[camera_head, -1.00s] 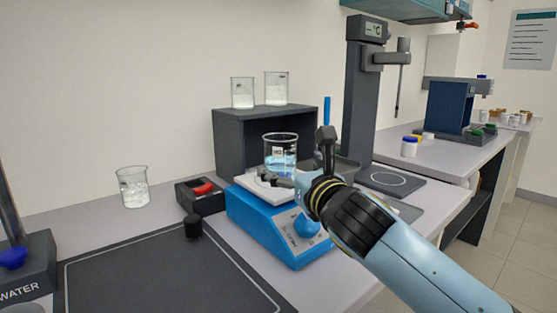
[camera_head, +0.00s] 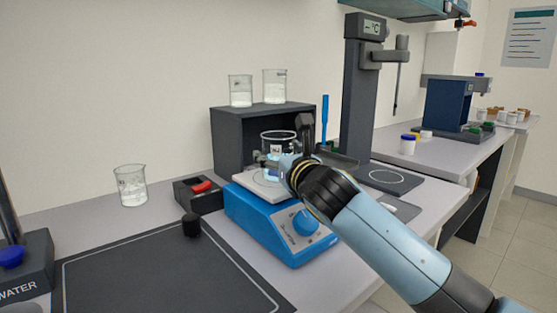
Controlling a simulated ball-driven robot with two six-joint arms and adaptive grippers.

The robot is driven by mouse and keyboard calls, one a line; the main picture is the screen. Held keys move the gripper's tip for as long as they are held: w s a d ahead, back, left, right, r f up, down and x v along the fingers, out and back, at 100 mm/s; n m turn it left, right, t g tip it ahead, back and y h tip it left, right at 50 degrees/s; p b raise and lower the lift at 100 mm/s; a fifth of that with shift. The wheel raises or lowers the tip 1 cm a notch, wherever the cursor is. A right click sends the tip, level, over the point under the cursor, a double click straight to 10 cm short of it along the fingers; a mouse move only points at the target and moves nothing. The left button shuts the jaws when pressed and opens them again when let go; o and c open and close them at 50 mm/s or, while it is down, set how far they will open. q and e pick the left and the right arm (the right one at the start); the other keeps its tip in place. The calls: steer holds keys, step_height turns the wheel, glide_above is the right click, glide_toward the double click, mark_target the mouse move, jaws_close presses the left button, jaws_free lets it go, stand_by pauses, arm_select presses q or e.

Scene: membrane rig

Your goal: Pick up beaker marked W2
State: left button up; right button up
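A glass beaker (camera_head: 273,144) with pale blue liquid stands upright on the white top of a blue stirrer-like device (camera_head: 265,221). It bears a small label that I cannot read clearly. My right gripper (camera_head: 290,150) is right at this beaker, from the front right. One dark finger stands up along the beaker's right side, apart from the other, which is hidden; the gripper looks open. Whether it touches the glass I cannot tell. Two other beakers, left (camera_head: 240,91) and right (camera_head: 275,87), stand on a dark shelf box (camera_head: 232,136). My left gripper is out of view.
Another beaker (camera_head: 131,185) with clear contents stands on the bench at left. A dark box with a red switch (camera_head: 199,193) and a black knob-like piece (camera_head: 191,225) lie left of the blue device. A stand with a temperature display (camera_head: 363,95) rises behind right. The dark mat (camera_head: 150,275) is mostly clear.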

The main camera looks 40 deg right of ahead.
steer(key=c, duration=0.8)
steer(key=shift+r, duration=0.1)
steer(key=shift+c, duration=0.2)
